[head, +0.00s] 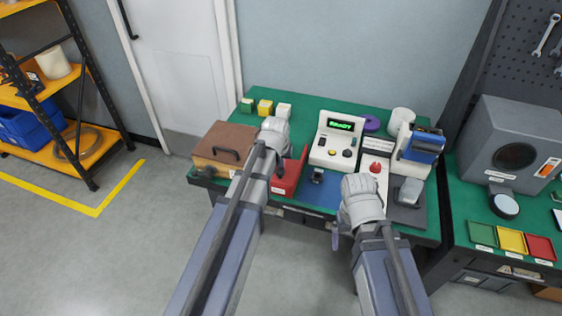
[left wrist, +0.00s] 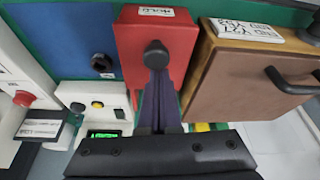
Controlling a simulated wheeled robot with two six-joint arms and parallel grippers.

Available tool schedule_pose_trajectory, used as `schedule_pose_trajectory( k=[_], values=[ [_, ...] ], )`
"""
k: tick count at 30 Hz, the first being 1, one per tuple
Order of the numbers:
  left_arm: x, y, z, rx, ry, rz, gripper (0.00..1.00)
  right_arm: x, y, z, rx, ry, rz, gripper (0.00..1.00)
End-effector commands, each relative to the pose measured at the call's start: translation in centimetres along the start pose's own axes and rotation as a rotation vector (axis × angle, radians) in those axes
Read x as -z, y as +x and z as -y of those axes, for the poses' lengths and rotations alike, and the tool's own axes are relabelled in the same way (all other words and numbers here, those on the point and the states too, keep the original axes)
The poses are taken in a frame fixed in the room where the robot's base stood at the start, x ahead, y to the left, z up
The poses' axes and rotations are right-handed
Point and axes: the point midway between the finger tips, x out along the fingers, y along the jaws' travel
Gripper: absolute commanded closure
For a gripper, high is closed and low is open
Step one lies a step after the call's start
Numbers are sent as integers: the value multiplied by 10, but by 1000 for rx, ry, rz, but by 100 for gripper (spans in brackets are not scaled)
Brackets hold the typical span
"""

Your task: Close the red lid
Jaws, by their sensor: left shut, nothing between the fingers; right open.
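A red box (head: 289,179) sits on the green bench, partly hidden behind my left arm in the head view. In the left wrist view its red top (left wrist: 135,42) shows a black knob (left wrist: 156,52) and a white label reading HOLD. My right gripper (head: 337,236) is open and empty at the bench's front edge.
A brown wooden box (head: 213,150) with a dark handle stands left of the red box. A blue mat (head: 322,198) and a white READY device (head: 334,150) are to its right. Small yellow and white blocks (head: 265,107) stand behind.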

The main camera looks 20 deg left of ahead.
Motion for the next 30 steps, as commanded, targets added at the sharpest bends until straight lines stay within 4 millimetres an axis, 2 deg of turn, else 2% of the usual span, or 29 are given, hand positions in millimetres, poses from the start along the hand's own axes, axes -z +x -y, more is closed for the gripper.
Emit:
schedule_pose_trajectory(
  k=[5, 13, 15, 18, 27, 30],
  values=[
    [5, 1, 0, 0, 0, 6, 100, 0, -1, 0, 0, 0, 0, 14],
    [43, 8, -1, 0, 1, 1, 100, 0, -8, -1, 0, 0, 0, 14],
    [38, -13, -1, 0, 1, 1, 100, -1, -25, -2, 0, 0, 0, 14],
    [38, -30, -1, 0, 1, 0, 100, -2, -41, -4, 0, 0, 0, 14],
    [38, -78, -1, 0, 1, 0, 100, -5, -85, -8, 0, -1, 0, 14],
    [37, -88, -1, 0, 1, 0, 100, -6, -95, -9, 0, -1, 0, 14]
  ],
)
